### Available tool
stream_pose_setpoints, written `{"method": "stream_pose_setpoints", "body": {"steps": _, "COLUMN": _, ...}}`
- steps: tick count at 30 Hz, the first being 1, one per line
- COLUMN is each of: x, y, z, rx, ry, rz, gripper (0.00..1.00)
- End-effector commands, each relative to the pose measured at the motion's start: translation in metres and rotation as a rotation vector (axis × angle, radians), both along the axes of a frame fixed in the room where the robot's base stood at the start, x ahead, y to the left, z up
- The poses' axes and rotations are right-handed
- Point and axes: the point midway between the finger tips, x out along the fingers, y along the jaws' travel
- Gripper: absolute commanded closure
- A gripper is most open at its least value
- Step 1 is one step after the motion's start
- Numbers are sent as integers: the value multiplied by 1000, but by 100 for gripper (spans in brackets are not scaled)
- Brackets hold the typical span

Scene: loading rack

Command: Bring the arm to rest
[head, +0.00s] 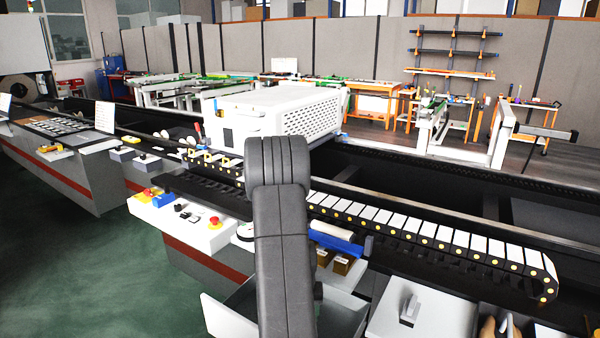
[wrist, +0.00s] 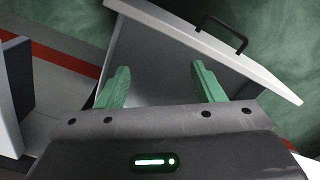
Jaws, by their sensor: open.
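My gripper (wrist: 160,88) shows in the wrist view with its two green fingers spread apart and nothing between them. An open drawer (wrist: 150,50) lies beyond the fingers, with a pale front panel (wrist: 205,45) and a dark handle (wrist: 222,34). In the head view my dark grey arm (head: 282,240) stands up in the middle and bends over at the top. My gripper is hidden in the head view. The open drawer (head: 228,312) shows left of the arm's lower part.
A long machine bench runs across the head view, with a white control panel (head: 185,222), a cable chain (head: 430,235) and a white housing (head: 275,115). Boxes (head: 342,263) and a blue roll (head: 335,243) sit right of my arm. Green floor (head: 90,270) is clear at left.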

Motion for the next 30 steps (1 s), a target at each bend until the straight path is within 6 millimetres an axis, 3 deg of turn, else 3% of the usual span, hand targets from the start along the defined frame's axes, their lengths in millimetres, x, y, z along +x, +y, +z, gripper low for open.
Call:
{"method": "stream_pose_setpoints", "body": {"steps": 3, "x": -4, "y": -25, "z": 14, "rx": 0, "ry": -5, "rz": -55, "gripper": 38}}
{"method": "stream_pose_setpoints", "body": {"steps": 15, "x": -27, "y": -87, "z": 47, "rx": -1, "ry": -5, "rz": -196, "gripper": 38}}
{"method": "stream_pose_setpoints", "body": {"steps": 21, "x": -34, "y": -100, "z": 54, "rx": -1, "ry": -4, "rz": -230, "gripper": 38}}
{"method": "stream_pose_setpoints", "body": {"steps": 30, "x": -36, "y": -103, "z": 56, "rx": -1, "ry": -4, "rz": -236, "gripper": 38}}
